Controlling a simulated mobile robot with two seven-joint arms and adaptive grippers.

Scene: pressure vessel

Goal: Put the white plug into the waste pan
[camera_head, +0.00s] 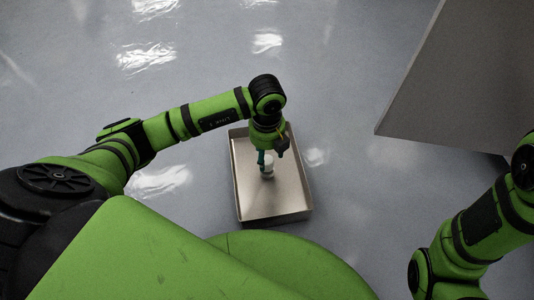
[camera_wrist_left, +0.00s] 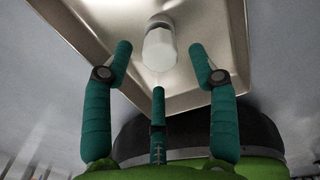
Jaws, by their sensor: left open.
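The white plug (camera_head: 268,163) shows over the floor of the waste pan (camera_head: 285,205), a shallow metal tray on the ground. In the left wrist view the plug (camera_wrist_left: 160,48) is white and faceted with a greyish end, just beyond my fingertips. I cannot tell if it touches the pan floor. My left gripper (camera_head: 266,158) points down into the pan. Its teal fingers are spread in the left wrist view (camera_wrist_left: 160,62), with gaps between the side fingertips and the plug. The pan (camera_wrist_left: 222,92) fills much of that view. My right gripper is out of view.
A large grey panel or box (camera_head: 465,85) stands at the upper right, apart from the pan. The shiny grey floor (camera_head: 350,200) around the pan is clear. My right arm shows at the lower right.

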